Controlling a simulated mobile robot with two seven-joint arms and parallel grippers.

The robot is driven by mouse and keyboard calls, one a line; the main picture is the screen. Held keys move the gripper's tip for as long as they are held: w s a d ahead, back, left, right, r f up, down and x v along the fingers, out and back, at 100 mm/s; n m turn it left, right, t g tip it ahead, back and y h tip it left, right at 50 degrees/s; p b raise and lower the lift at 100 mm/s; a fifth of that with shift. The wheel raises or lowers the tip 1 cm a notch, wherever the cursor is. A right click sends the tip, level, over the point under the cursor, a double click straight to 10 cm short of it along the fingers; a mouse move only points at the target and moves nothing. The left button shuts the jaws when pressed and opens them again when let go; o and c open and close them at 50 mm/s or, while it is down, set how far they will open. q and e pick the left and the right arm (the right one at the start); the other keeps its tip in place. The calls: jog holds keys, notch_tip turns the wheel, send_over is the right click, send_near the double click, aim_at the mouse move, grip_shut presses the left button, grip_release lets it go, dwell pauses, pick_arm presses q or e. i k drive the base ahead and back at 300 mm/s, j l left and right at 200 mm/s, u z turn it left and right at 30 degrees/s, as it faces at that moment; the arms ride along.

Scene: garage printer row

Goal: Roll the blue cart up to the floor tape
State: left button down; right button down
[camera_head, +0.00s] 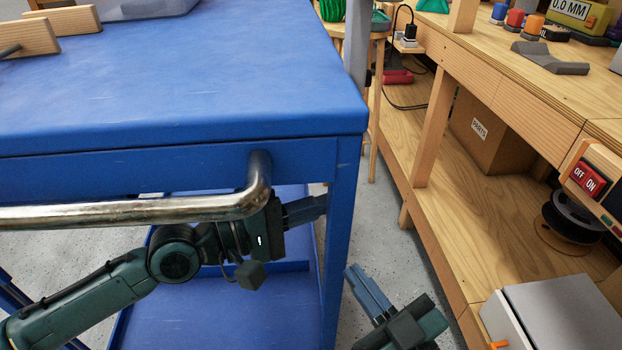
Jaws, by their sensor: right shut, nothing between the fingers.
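The blue cart (180,75) fills the left and middle of the head view, with its top, right front leg and lower shelf showing. Its metal push handle (130,212) runs across the near side and bends into the cart at its right end. My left gripper (322,205) is behind and just below that bend, its fingers pointing right toward the leg; whether it is open or shut is unclear. My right gripper (352,272) is shut and empty, right of the leg and apart from the handle. I see no floor tape.
A wooden workbench (500,95) with a lower shelf runs along the right, close to the cart. A cardboard box (480,135) and a black spool (570,220) sit on its shelf. A grey box (565,312) is at the lower right. A strip of floor (380,225) shows between.

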aim_at(216, 98)
jog(key=k+j, duration=0.1)
jog(key=j, duration=0.3)
jog(key=k+j, duration=0.15)
jog(key=j, duration=0.2)
jog(key=k+j, duration=0.1)
jog(key=k, duration=0.35)
jog(key=k+j, duration=0.15)
jog(key=k, duration=0.3)
